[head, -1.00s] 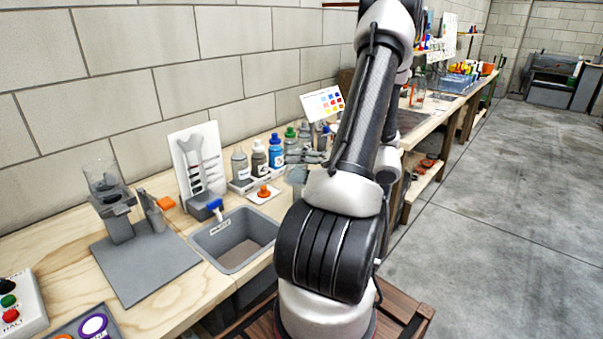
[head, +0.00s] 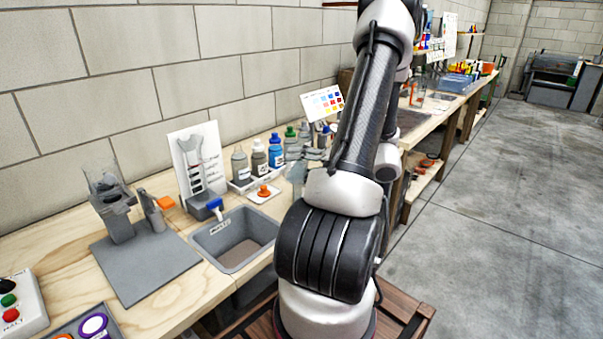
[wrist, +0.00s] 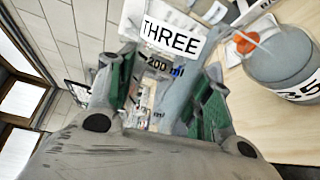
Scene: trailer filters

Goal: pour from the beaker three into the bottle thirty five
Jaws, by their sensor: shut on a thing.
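My gripper (wrist: 165,95) is shut around the clear beaker three (wrist: 170,40) in the wrist view, with green finger pads on both sides. The beaker carries a white THREE label and a 200 ml mark. Its tilt and its contents I cannot tell. Bottle thirty five (wrist: 285,60), rounded and translucent grey with a 35 label, stands to the right of the beaker, apart from my fingers. A clear vessel (head: 298,172) beside my arm in the head view seems to be this bottle. There the arm mostly hides my gripper.
An orange cap (head: 264,191) lies on a small white tray. Several capped bottles, one blue (head: 276,152), stand in a rack behind. The wall runs close behind the bench.

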